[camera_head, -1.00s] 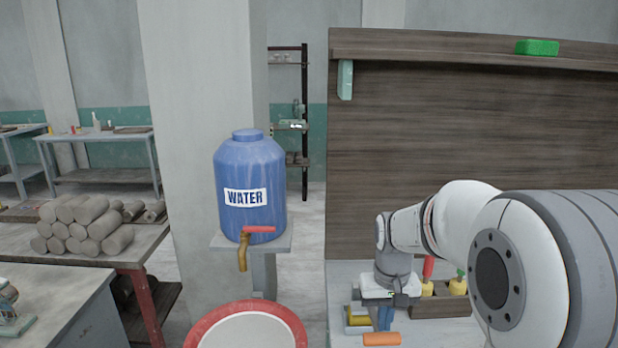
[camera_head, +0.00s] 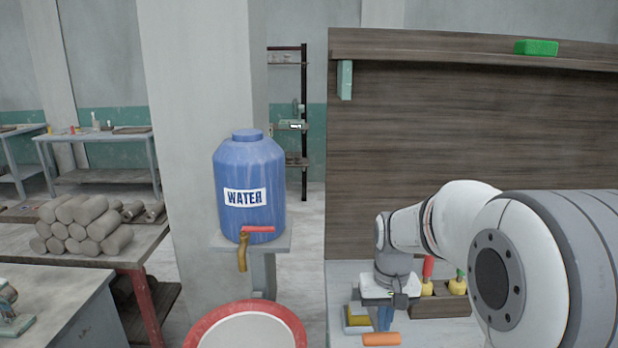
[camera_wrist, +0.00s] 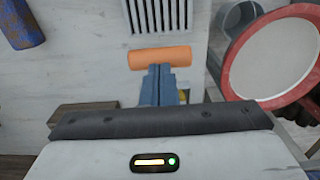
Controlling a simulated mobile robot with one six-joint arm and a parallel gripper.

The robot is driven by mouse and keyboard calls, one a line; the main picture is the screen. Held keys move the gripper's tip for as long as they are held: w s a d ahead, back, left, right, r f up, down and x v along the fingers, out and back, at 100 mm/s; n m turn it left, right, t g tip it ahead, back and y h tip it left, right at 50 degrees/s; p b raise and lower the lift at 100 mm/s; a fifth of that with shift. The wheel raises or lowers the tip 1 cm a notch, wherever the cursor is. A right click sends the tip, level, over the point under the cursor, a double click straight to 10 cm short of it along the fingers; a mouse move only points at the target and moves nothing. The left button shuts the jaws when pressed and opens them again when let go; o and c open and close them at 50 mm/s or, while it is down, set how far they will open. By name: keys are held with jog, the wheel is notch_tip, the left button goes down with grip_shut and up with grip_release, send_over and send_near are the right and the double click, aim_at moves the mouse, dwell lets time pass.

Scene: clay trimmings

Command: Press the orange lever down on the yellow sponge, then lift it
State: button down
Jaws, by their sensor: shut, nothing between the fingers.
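The orange lever (camera_head: 381,339) shows as a short, thick orange bar at the front of the worktable; it also shows in the wrist view (camera_wrist: 148,59). The yellow sponge (camera_head: 357,316) sits in a pale tray just behind it, partly hidden by my gripper; a sliver of yellow shows beside my fingers in the wrist view (camera_wrist: 184,96). My gripper (camera_head: 385,325) points down, with its blue fingers shut and empty. In the wrist view its fingertips (camera_wrist: 160,69) overlap the near edge of the orange bar; I cannot tell whether they touch it.
A wooden box (camera_head: 440,306) holding yellow items and a red-handled tool stands to the right of my gripper. A red-rimmed basin (camera_head: 294,320) is at left, below a blue water barrel (camera_head: 251,180) with a tap. A slotted grate (camera_wrist: 153,14) lies beyond the orange bar.

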jog(key=shift+f, duration=0.2)
jog(key=shift+f+b, duration=0.65)
jog(key=shift+f, duration=0.1)
jog(key=shift+r, duration=0.15)
dwell(0.6)
notch_tip(320, 180, up, 7)
jog(key=p, duration=0.5)
jog(key=shift+p, duration=0.3)
